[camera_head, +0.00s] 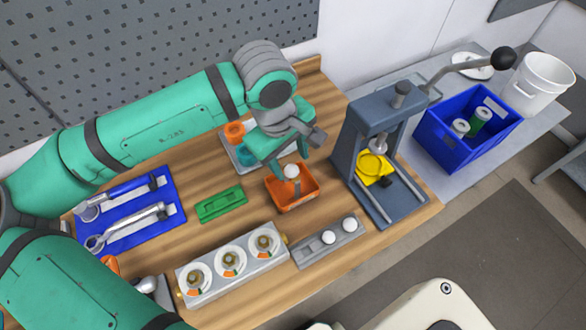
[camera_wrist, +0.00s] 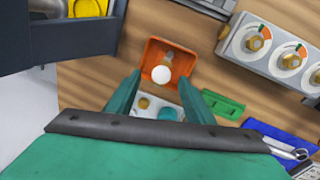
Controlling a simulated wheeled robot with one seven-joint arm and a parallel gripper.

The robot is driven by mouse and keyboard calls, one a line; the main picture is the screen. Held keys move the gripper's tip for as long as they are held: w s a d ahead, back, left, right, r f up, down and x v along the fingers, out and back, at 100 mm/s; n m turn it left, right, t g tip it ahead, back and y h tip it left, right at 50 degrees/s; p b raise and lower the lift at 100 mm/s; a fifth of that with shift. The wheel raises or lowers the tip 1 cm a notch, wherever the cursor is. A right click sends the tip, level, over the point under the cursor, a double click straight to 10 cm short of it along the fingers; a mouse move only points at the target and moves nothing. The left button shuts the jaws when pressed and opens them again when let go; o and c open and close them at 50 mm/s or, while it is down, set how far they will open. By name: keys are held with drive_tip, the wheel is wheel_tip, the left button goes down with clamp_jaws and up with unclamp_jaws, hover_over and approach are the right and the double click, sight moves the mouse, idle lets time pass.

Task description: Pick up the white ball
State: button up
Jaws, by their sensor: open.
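A white ball (camera_head: 291,171) shows over a small orange tray (camera_head: 303,204) near the middle of the bench. A narrow grey piece shows under the ball; I cannot tell if it supports it. In the wrist view the ball (camera_wrist: 161,74) appears inside the outline of the orange tray (camera_wrist: 151,50). My gripper (camera_head: 290,158) is open, pointing down at the tray. In the wrist view the ball shows between and just beyond the teal fingertips (camera_wrist: 160,82), with a gap on each side. Two more white balls (camera_head: 328,237) (camera_head: 349,224) sit in a grey rail.
A dark press (camera_head: 350,133) stands close right of the tray. A block with several dials (camera_head: 229,261) lies in front. A green plate (camera_head: 222,204) and a blue tool mat (camera_head: 160,226) lie to the left. A blue bin (camera_head: 432,146) stands at far right.

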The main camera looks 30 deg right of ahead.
sight(290, 167)
drive_tip(key=shift+w+d+f, duration=0.1)
drive_tip(key=shift+w+f, duration=0.1)
drive_tip(key=shift+f, duration=1.6)
drive_tip(key=c, duration=1.2)
drive_tip(key=shift+r, duration=0.15)
